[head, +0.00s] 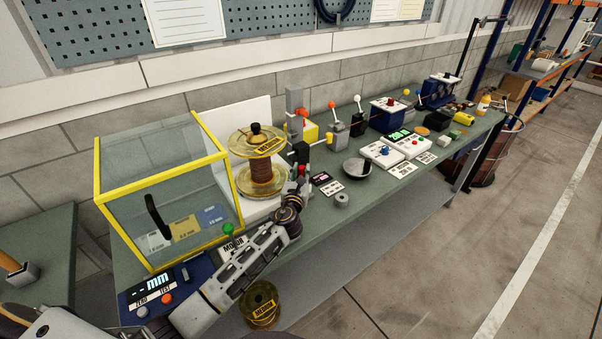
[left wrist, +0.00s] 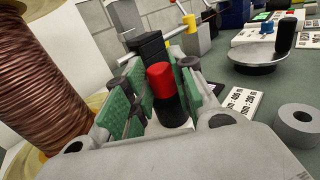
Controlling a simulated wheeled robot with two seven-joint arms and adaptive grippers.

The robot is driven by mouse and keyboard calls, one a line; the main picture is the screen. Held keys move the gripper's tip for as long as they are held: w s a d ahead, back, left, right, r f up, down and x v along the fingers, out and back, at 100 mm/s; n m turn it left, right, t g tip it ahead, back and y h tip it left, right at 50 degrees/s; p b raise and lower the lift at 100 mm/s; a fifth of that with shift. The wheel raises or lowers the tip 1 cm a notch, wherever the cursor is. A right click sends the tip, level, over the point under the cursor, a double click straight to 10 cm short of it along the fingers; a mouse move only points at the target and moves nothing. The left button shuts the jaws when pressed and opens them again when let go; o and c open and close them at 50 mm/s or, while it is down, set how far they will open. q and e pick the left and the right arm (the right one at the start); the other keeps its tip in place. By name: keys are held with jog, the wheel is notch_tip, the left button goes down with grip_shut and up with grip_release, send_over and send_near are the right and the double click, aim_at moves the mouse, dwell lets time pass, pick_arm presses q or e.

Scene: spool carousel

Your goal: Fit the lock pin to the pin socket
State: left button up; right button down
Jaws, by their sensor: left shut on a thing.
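My left gripper (head: 302,176) is shut on the lock pin, a black cylinder with a red top (left wrist: 160,76), held between its green pads in the left wrist view. The pin is upright or nearly so; its lower end is hidden by the gripper. In the head view the gripper is just right of the copper wire spool (head: 258,174), in front of a black block on a grey post (head: 295,105). I cannot tell for sure which part is the pin socket. My right gripper is not in view.
A yellow-framed clear guard (head: 165,160) stands left of the spool. Another spool (head: 260,303) is low at the front. Boxes and levers stand farther right.

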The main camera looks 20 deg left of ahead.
pick_arm(q)
jog(key=o, duration=1.1)
jog(key=s+d, duration=0.1)
jog(key=s, duration=1.1)
jog(key=shift+d, duration=0.2)
dwell(0.5)
